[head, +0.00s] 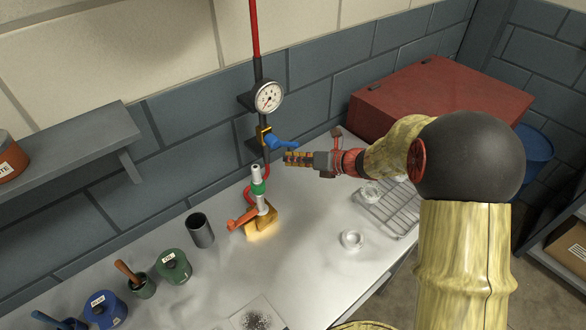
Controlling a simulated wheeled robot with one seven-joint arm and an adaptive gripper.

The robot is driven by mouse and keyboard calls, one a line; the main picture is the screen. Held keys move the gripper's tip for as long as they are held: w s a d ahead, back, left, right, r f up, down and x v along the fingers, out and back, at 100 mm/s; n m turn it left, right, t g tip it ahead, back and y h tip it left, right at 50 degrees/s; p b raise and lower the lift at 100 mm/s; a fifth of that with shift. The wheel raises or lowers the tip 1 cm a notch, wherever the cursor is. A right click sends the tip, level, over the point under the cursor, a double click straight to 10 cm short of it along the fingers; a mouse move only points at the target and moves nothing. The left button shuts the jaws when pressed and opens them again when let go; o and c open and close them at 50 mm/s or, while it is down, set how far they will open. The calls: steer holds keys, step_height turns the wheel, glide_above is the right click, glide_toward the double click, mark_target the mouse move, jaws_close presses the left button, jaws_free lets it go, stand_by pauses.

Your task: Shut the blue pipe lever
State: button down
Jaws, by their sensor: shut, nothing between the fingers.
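The blue pipe lever (281,143) sits on a brass valve on the vertical pipe at the wall, below a round gauge (268,97). It points out to the right from the pipe, tilted slightly down at its end. My gripper (287,158) is just below and right of the lever, fingers pointing left toward the pipe. The fingers are shut and hold nothing. They look very close to the lever, but I cannot tell whether they touch it.
A green-and-silver burner (258,189) with an orange lever stands on a glowing block below the valve. A dark cylinder (200,231), green pot (173,266) and blue pot (104,309) stand left. A red box (440,100) and wire rack (390,207) are right.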

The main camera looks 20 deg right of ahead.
mark_target(292, 145)
steer(key=shift+w+d+r, duration=0.15)
steer(key=shift+w+r, duration=0.1)
steer(key=shift+r, duration=0.1)
steer(key=shift+w+d+r+n+h, duration=0.15)
steer(key=shift+d+r+n+h, duration=0.25)
steer(key=shift+n+h, duration=0.25)
stand_by(0.4)
steer(key=shift+w+d+r+n+t+h+b, duration=0.15)
steer(key=shift+d+r+n+t+h+b, duration=0.15)
steer(key=shift+r+n+h+b, duration=0.25)
steer(key=shift+w+d+r+n+t+h+b, duration=0.2)
steer(key=shift+d+r+n+h+b, duration=0.2)
steer(key=shift+r+n+h, duration=0.15)
steer(key=shift+r, duration=0.1)
